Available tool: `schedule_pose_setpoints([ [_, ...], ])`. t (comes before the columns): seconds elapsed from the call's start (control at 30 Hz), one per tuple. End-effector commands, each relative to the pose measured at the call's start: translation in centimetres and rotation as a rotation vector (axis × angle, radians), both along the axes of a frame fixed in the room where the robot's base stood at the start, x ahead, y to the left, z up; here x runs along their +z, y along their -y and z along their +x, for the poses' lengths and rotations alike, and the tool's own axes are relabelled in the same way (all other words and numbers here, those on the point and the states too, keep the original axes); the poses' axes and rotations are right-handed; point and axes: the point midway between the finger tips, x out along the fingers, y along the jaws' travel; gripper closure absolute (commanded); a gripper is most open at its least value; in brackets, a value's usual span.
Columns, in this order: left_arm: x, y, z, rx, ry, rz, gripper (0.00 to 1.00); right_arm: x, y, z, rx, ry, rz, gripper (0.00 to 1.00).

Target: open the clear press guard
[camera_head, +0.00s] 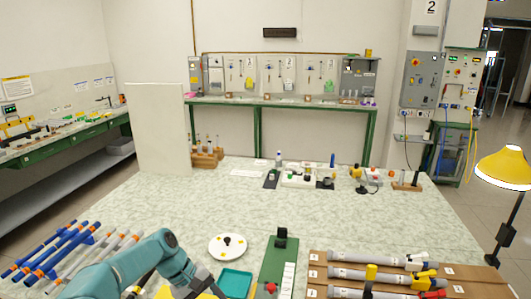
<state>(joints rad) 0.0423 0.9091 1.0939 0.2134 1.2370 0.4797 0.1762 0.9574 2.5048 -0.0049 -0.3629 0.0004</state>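A narrow green fixture (273,262) stands near the front middle of the table, with a black upright block (281,238) at its far end, a white strip along its right side and a red knob (270,288) near the front. It may be the press; I cannot make out a clear guard on it or tell its state. My teal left arm enters from the bottom left, bends at its elbow and runs down out of the picture left of the fixture. Its fingertips are not visible. My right gripper is not in view.
A white disc (228,254) and a teal tray (235,284) lie left of the fixture. Blue and white rods (60,250) are at far left. Grey tubes (365,259) lie on a brown board at right. A yellow lamp (504,168) stands at right. The middle table is clear.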

Motion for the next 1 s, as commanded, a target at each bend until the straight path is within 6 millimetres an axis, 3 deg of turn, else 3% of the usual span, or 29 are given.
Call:
schedule_pose_setpoints([
  [0.27, -10.1, 0.4, -4.4, -0.040, 0.047, 0.077, 0.45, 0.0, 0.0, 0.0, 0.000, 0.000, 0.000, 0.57],
  [0.37, -14.4, 0.5, -7.9, -0.077, 0.078, 0.114, 0.45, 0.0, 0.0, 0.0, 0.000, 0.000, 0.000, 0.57],
  [0.53, -20.6, 0.9, -17.1, -0.188, 0.158, 0.174, 0.45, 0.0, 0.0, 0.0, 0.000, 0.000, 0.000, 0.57],
  [0.6, -21.8, 1.0, -21.1, -0.237, 0.195, 0.187, 0.45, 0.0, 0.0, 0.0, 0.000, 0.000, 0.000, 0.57],
  [0.73, -22.2, 1.4, -26.5, -0.305, 0.254, 0.196, 0.45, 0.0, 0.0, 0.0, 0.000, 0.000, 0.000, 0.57],
  [0.83, -21.9, 1.5, -28.7, -0.334, 0.285, 0.197, 0.48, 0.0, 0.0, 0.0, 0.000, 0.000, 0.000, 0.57],
  [1.0, -21.7, 1.6, -29.7, -0.347, 0.302, 0.198, 0.48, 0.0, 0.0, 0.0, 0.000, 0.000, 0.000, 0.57],
])
